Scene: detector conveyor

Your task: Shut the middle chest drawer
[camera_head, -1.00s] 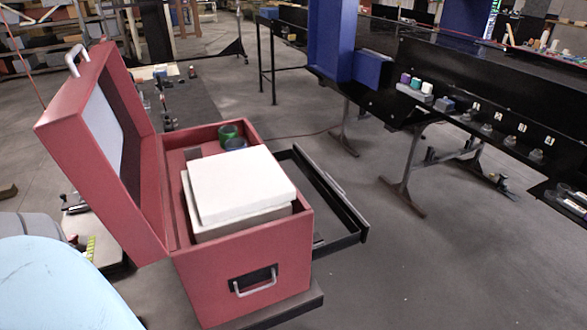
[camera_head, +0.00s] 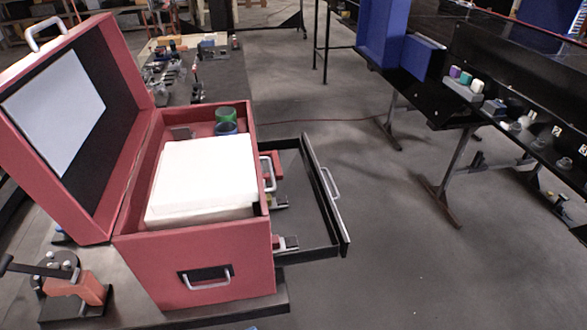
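The red chest (camera_head: 200,250) stands at the left of the middle of the head view with its lid (camera_head: 60,110) raised. A black drawer (camera_head: 315,195) is pulled out from the chest's right side. Its front panel (camera_head: 332,205) carries a silver handle (camera_head: 330,183). Some red and metallic items show inside the drawer near the chest wall. I cannot tell from this angle whether it is the middle drawer, as the chest's right face is largely hidden. Neither of my grippers is in view.
White boxes (camera_head: 203,180) and green and blue rings (camera_head: 226,115) sit in the chest top. A black conveyor with blue housing (camera_head: 385,35) stands at the right on metal legs. Floor right of the drawer is clear. A bench with tools (camera_head: 195,75) lies behind the chest.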

